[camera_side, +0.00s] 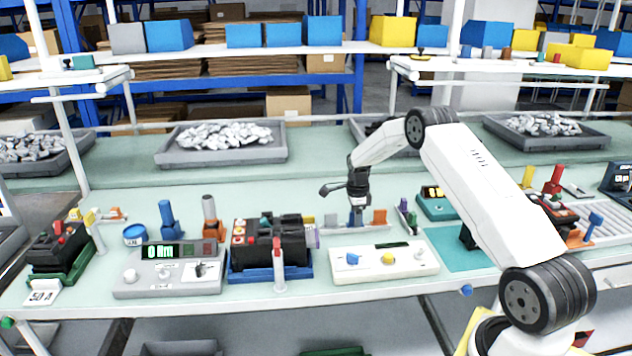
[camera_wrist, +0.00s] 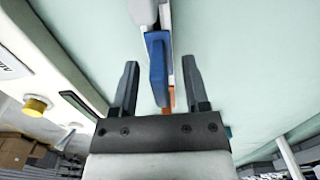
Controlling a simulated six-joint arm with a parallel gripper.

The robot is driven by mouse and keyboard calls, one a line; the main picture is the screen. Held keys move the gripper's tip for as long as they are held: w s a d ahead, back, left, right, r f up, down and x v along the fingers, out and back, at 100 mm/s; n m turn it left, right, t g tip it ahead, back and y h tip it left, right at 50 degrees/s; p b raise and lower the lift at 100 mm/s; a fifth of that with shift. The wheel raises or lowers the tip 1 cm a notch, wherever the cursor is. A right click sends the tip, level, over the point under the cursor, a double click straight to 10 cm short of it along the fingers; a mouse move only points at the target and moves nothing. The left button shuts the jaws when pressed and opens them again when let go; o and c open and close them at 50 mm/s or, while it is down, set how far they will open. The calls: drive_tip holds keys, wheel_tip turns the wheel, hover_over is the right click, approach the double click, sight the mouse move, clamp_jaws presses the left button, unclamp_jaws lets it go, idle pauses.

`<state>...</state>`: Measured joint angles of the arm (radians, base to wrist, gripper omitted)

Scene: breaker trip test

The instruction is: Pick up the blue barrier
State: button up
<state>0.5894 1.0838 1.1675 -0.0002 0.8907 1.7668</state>
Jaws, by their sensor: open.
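The blue barrier (camera_wrist: 156,62) is a thin upright plate. In the wrist view it stands between the two fingers of my gripper (camera_wrist: 160,72), with a gap on each side. My gripper's fingers are apart. In the side view my gripper (camera_side: 358,207) points down over the row of small barriers at the middle of the bench. The blue barrier (camera_side: 356,218) shows there only in part, at the fingers.
An orange barrier (camera_side: 379,216) and a grey barrier (camera_side: 331,220) stand close on either side. A white panel with knobs (camera_side: 384,264) lies in front. A black breaker (camera_side: 270,243) in a blue holder is at the left. Bench behind the row is clear.

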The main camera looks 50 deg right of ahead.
drive_tip(key=shift+f, duration=0.2)
drive_tip(key=shift+c, duration=0.2)
clamp_jaws()
drive_tip(key=shift+r, duration=0.2)
drive_tip(key=shift+r, duration=1.5)
drive_tip(key=s+a+r, duration=0.6)
drive_tip(key=s+r, duration=0.3)
drive_tip(key=s, duration=0.3)
drive_tip(key=shift+s+a+r, duration=0.2)
drive_tip(key=shift+a+r, duration=0.1)
